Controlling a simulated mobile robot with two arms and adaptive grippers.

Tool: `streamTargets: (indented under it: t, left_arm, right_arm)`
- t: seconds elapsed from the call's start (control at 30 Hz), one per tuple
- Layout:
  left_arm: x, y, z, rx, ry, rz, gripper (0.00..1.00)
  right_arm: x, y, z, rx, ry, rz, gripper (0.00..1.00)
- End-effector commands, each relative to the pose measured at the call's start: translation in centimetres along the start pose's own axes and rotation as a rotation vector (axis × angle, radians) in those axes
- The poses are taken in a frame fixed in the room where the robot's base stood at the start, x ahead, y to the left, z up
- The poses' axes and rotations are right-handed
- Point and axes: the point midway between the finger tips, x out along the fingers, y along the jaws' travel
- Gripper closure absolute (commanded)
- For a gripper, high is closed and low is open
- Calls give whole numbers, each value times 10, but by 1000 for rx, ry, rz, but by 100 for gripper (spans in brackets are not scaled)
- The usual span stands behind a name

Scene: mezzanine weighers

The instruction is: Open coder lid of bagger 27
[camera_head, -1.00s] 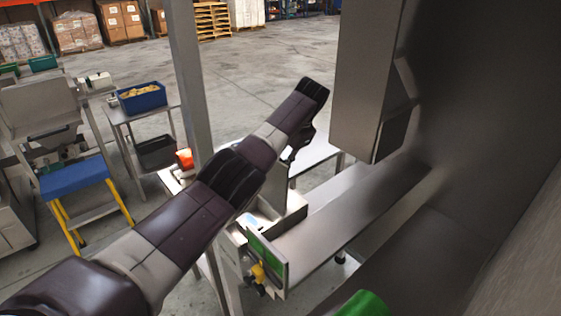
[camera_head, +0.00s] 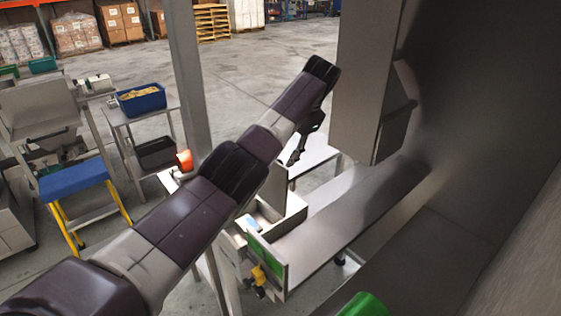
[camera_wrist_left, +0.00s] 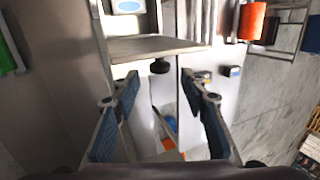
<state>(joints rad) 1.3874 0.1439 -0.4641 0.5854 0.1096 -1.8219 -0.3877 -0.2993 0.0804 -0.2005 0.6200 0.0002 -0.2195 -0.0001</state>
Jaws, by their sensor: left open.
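My left arm crosses the head view from lower left, and my left gripper (camera_head: 305,145) hangs under its far end, partly hidden by the arm. In the left wrist view the left gripper's two blue-padded fingers (camera_wrist_left: 165,100) are spread apart with nothing between them. Ahead of them is a metal plate (camera_wrist_left: 155,47) with a black knob (camera_wrist_left: 160,66) under its edge, apart from the fingertips. This may be the coder lid; I cannot tell for sure. In the head view a metal box (camera_head: 290,212) stands beside the conveyor bed, partly hidden by my arm. My right gripper is not in view.
A tall metal housing (camera_head: 362,80) stands right of my arm, close to it. A grey post (camera_head: 186,80) stands to the left. A green-faced panel (camera_head: 265,256) is below. An orange lamp (camera_head: 184,160) and a blue bin (camera_head: 142,99) are further left.

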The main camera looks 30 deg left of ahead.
Motion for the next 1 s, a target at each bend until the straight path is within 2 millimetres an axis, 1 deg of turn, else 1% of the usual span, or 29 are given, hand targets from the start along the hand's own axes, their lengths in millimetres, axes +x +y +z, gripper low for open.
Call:
streamTargets:
  t: [0.03, 0.1, 0.2, 0.3, 0.5, 1.0]
  left_arm:
    - [-13, 0, -1, 0, 4, -2, 60]
    - [-26, -1, -1, 0, 2, -2, 60]
    - [-41, 0, 0, 0, 1, -1, 60]
    - [-50, 0, -1, 0, 1, -1, 60]
    - [-56, 0, 0, 0, -2, 0, 60]
    - [-56, 0, 0, 0, -1, 0, 60]
  right_arm:
    - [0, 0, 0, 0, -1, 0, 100]
    - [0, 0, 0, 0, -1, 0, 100]
    - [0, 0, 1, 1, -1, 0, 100]
    - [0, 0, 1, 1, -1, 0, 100]
    - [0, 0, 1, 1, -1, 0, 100]
    - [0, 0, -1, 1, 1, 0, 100]
